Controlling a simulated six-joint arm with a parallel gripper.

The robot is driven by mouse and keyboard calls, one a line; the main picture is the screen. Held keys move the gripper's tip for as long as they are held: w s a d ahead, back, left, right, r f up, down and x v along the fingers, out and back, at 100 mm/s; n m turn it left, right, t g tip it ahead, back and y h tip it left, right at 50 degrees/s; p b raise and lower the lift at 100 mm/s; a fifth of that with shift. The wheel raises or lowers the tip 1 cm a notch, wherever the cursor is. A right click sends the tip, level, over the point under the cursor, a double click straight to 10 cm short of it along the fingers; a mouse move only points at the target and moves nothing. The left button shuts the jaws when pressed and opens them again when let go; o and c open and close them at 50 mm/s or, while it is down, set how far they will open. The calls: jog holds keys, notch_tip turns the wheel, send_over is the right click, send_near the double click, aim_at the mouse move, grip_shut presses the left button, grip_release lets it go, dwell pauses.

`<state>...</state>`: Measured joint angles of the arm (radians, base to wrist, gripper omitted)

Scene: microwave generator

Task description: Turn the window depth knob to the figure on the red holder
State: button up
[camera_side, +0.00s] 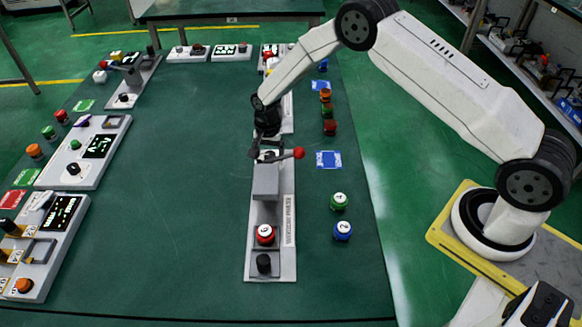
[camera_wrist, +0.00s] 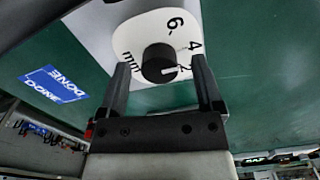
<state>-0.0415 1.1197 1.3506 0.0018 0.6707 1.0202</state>
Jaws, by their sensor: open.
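A black knob (camera_wrist: 158,66) sits on a white dial plate (camera_wrist: 133,30) marked 2, 4, 6 and mm in the wrist view. Its white pointer line lies close to the 2. My gripper (camera_wrist: 160,62) is open, with one finger on each side of the knob; I cannot tell whether they touch it. In the side view my gripper (camera_side: 268,156) is over the far part of the grey press panel (camera_side: 287,262) and hides the knob there. A red holder (camera_side: 265,234) with a small white figure, seemingly a 2, stands on the panel's near part.
A lever with a red ball (camera_side: 299,153) is beside my gripper. A black knob (camera_side: 263,263) is at the panel's near end. Green (camera_side: 339,201) and blue (camera_side: 343,231) numbered holders stand to the right. A blue DONE card (camera_side: 328,159) lies nearby. The mat left of the panel is clear.

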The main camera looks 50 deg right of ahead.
jog(key=shift+f, duration=0.2)
grip_shut()
dwell(0.3)
jog(key=shift+r+n, duration=0.1)
jog(key=shift+n, duration=2.8)
grip_release()
